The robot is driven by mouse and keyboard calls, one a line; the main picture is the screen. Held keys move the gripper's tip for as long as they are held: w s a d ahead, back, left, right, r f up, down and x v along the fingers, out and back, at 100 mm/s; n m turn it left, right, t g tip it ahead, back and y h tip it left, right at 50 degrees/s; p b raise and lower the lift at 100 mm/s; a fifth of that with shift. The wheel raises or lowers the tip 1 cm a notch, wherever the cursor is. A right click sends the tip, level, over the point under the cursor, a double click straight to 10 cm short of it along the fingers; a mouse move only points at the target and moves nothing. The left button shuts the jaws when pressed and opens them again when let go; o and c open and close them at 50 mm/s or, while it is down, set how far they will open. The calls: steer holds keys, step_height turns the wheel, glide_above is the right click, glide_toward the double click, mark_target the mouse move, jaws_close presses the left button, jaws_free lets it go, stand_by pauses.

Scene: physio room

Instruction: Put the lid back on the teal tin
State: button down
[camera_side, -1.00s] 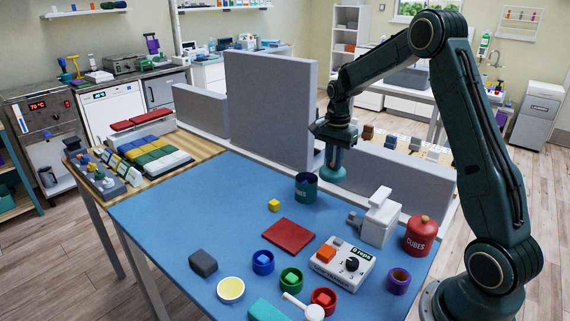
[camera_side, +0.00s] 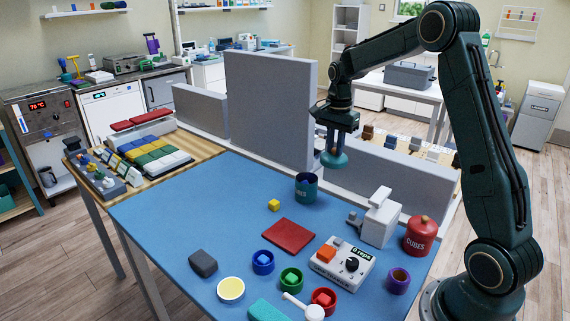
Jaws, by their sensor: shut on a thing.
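The teal tin (camera_side: 306,188) stands upright and open on the blue table mat, toward its back edge, with something dark blue visible inside. My gripper (camera_side: 334,146) is shut on the teal lid (camera_side: 334,160), which has an orange-brown knob between the fingers. The lid hangs in the air above and a little right of the tin, apart from it, in front of the low grey panel.
A tall grey panel (camera_side: 270,108) stands behind the tin to the left. A white device (camera_side: 379,218) and a red lidded tin (camera_side: 419,236) stand to the right. A yellow cube (camera_side: 274,204) and a red pad (camera_side: 289,236) lie in front. The mat's left part is clear.

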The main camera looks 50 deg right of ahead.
steer(key=w+f, duration=0.4)
steer(key=w, duration=0.5)
steer(key=shift+w+d+m, duration=0.3)
steer(key=shift+w+d, duration=0.1)
steer(key=shift+f, duration=0.2)
steer(key=shift+f, duration=3.05)
steer(key=shift+f, duration=0.15)
stand_by(0.4)
steer(key=c, duration=0.8)
jaws_free()
steer(key=shift+r, duration=0.2)
